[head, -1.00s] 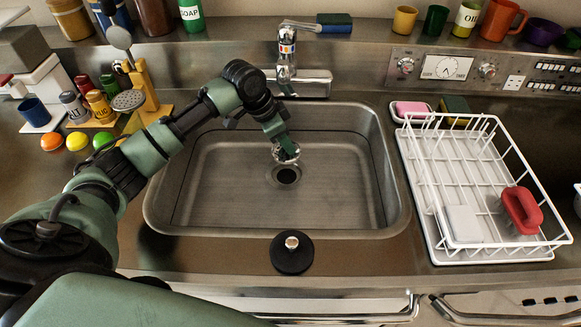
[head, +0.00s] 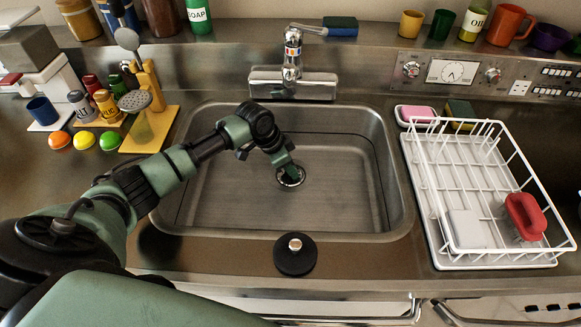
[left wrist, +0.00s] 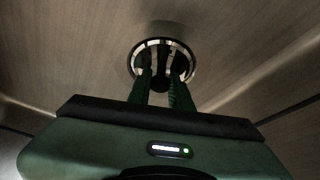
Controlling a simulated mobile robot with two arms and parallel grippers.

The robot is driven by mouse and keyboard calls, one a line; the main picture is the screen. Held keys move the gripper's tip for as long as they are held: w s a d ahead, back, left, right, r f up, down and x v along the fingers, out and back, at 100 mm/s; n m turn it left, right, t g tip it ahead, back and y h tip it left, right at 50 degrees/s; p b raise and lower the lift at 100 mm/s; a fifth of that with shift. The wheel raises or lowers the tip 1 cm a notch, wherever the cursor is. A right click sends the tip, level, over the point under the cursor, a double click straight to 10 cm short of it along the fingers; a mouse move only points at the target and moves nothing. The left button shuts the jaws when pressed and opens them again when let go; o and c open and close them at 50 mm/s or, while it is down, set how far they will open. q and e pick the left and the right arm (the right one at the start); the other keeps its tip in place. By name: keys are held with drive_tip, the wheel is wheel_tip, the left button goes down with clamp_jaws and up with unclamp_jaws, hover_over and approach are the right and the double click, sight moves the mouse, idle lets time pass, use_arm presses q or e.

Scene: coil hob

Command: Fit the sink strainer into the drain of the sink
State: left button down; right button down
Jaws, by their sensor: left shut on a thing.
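The steel sink (head: 345,205) lies in the middle of the head view, with its round drain in the floor of the basin. My left gripper (head: 289,172) reaches down into the basin from the left, its fingertips at the drain. It is shut on the sink strainer, a small shiny metal piece that shows as a bright ring in the left wrist view (left wrist: 152,43). The strainer is over or in the drain opening and mostly covers it. The fingers hide part of it, and I cannot tell whether it sits flush. My right gripper is not in view.
A black stopper with a metal knob (head: 295,256) lies on the front counter edge. The faucet (head: 292,75) stands behind the basin. A white dish rack (head: 440,210) is at the right, a wooden utensil stand (head: 150,90) at the left. The basin's right side is clear.

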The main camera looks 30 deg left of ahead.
use_arm(q)
drive_tip(key=c, duration=1.3)
unclamp_jaws()
drive_tip(key=shift+f, duration=0.15)
drive_tip(key=v, duration=1.2)
drive_tip(key=shift+r, duration=0.2)
